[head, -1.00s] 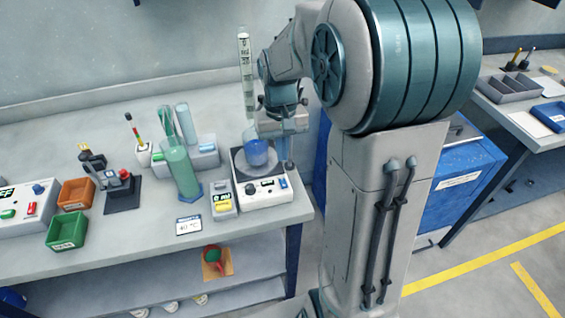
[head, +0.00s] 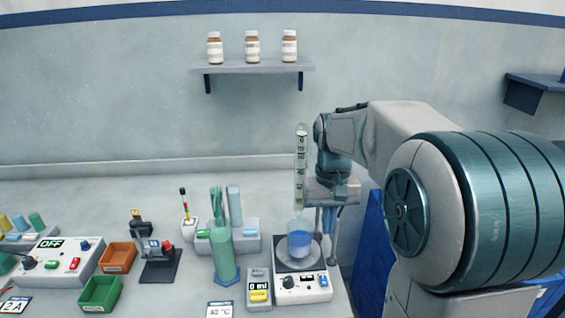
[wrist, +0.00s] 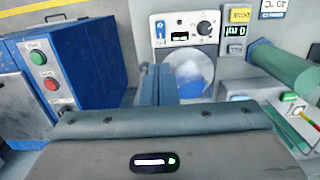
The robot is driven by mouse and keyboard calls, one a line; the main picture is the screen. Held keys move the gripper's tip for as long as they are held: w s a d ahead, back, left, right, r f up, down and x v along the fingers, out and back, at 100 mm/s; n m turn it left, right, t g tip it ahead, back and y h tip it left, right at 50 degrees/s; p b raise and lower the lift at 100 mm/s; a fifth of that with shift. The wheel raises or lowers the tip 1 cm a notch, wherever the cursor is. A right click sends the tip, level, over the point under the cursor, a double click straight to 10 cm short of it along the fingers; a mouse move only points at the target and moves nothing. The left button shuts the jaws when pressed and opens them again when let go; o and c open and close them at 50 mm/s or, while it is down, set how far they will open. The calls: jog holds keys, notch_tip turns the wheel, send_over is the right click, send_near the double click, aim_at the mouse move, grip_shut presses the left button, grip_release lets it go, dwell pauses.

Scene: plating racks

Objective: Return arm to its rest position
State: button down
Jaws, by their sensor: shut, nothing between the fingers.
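My gripper (head: 329,232) is at the right side of the bench, its blue fingers pointing down. It also shows in the wrist view (wrist: 159,72), where its fingers are together with nothing held. A clear beaker with blue liquid (head: 299,243) stands on a white stirrer unit (head: 302,291), just left of the fingers in the head view. Whether the fingers touch the beaker cannot be told. In the wrist view the fingers partly cover the beaker.
A tall graduated cylinder (head: 301,170) shows behind the beaker. A green cylinder (head: 223,257), a small meter (head: 259,289) and a green bin (head: 100,294) stand to the left. A wall shelf (head: 252,68) holds three bottles. A blue cabinet (wrist: 75,65) shows in the wrist view.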

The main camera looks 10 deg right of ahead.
jog(key=s+a+f+t, duration=0.1)
jog(key=s+a+t, duration=0.1)
jog(key=s, duration=0.6)
jog(key=s+a+f+n+t, duration=0.1)
jog(key=s+a+f+t, duration=0.1)
jog(key=s, duration=0.5)
jog(key=shift+s, duration=0.4)
